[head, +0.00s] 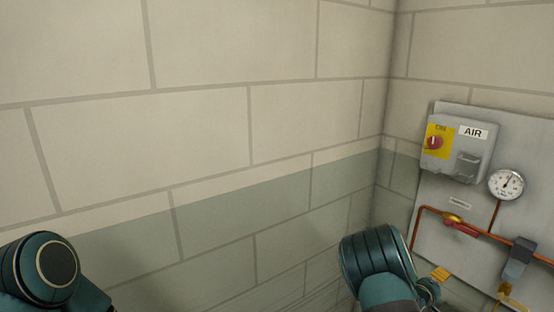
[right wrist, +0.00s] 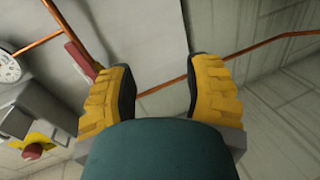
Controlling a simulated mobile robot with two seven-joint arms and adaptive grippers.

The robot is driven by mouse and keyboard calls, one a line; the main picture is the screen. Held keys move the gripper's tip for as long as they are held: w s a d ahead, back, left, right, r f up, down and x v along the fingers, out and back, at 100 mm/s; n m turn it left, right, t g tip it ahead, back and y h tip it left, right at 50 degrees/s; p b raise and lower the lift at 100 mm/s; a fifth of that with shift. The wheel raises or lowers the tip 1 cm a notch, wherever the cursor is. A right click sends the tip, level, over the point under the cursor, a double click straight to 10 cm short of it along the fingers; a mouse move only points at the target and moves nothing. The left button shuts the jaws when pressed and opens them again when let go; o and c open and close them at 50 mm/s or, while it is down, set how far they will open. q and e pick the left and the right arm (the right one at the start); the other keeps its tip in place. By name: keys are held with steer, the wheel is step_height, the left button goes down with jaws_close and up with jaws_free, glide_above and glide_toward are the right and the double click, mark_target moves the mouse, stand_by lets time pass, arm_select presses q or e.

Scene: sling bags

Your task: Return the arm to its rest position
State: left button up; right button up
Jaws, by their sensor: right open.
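My right gripper (right wrist: 160,75) shows in the right wrist view with its two yellow, ridged fingers spread wide apart. Nothing is held between them; a copper pipe and the wall show through the gap. In the head view my right arm reaches up at the bottom, right of centre, with a bit of a yellow finger beside it, in front of the lower left of the grey panel. My left arm shows only as a rounded dark teal link at the lower left; its gripper is out of the picture.
A grey panel (head: 480,200) on the right wall carries a box (head: 459,141) marked AIR with a red knob, a gauge (head: 506,184), a copper pipe (head: 416,232) and a red valve handle (head: 461,230). Block walls meet in a corner left of it.

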steer(key=s+a+f+m+g+y+b, duration=0.2)
steer(key=s+a+f+y, duration=0.3)
steer(key=a+f, duration=0.5)
steer(key=s+a+f+m+g+y+b, duration=0.1)
steer(key=s+a+f+m+y+b, duration=0.15)
steer(key=s+a+f, duration=0.7)
arm_select(q)
step_height(320, 180, down, 9)
steer(key=b, duration=0.3)
steer(key=shift+s+d+f, duration=0.15)
steer(key=shift+d, duration=0.05)
arm_select(e)
steer(key=s+a+f+m+g+y, duration=0.1)
steer(key=s+a+y, duration=0.3)
steer(key=a, duration=0.6)
steer(key=s+a+f+m+g+y, duration=0.1)
steer(key=s+a+y, duration=0.4)
steer(key=a, duration=0.5)
step_height(320, 180, down, 2)
steer(key=shift+s+a+f+g, duration=0.1)
steer(key=shift+s+a+g, duration=0.2)
steer(key=shift+s+g, duration=0.25)
arm_select(q)
steer(key=shift+d, duration=0.1)
arm_select(e)
steer(key=shift+d+m, duration=0.15)
steer(key=shift+m, duration=0.1)
